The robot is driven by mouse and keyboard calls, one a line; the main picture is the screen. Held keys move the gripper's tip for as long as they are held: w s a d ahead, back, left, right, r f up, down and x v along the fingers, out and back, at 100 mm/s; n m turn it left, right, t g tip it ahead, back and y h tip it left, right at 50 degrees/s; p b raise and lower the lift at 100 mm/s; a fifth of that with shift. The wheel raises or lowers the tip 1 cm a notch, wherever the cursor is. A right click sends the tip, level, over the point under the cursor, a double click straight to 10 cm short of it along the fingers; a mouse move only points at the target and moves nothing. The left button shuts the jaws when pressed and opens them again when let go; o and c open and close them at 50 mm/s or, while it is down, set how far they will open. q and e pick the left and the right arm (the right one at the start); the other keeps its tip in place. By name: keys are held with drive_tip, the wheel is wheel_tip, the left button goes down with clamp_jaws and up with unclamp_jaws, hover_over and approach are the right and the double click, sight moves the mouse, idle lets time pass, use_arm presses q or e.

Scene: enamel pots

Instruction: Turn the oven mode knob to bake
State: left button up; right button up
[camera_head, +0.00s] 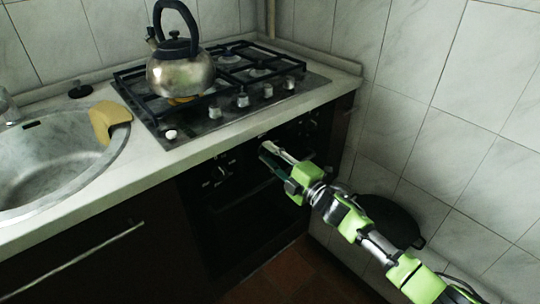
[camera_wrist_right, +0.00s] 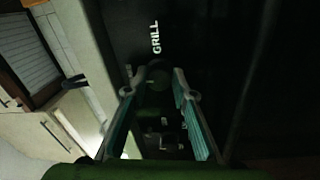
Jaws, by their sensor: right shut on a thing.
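My right gripper (camera_head: 266,150) reaches from the lower right to the dark oven front (camera_head: 240,205), at its upper control strip below the counter. In the right wrist view the gripper (camera_wrist_right: 156,76) has its two teal-padded fingers on either side of a dark round knob (camera_wrist_right: 155,79), closed on it. The white word GRILL (camera_wrist_right: 156,36) is printed on the black panel above the knob in this view. Which way the knob points is too dark to tell. In the head view the fingers hide the knob. My left gripper is not in view.
A steel kettle (camera_head: 180,76) stands on the gas hob (camera_head: 232,112), which has its own front row of knobs. A sink (camera_head: 50,165) with a yellow cloth-like item (camera_head: 108,119) is at left. A dark pan (camera_head: 392,222) lies low near the tiled wall at right.

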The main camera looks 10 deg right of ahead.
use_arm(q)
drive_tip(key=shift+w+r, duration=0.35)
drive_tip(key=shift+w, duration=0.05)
use_arm(e)
drive_tip(key=shift+n, duration=0.4)
drive_tip(key=o, duration=1.1)
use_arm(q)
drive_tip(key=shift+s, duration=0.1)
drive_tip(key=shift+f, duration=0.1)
use_arm(e)
drive_tip(key=v, duration=1.2)
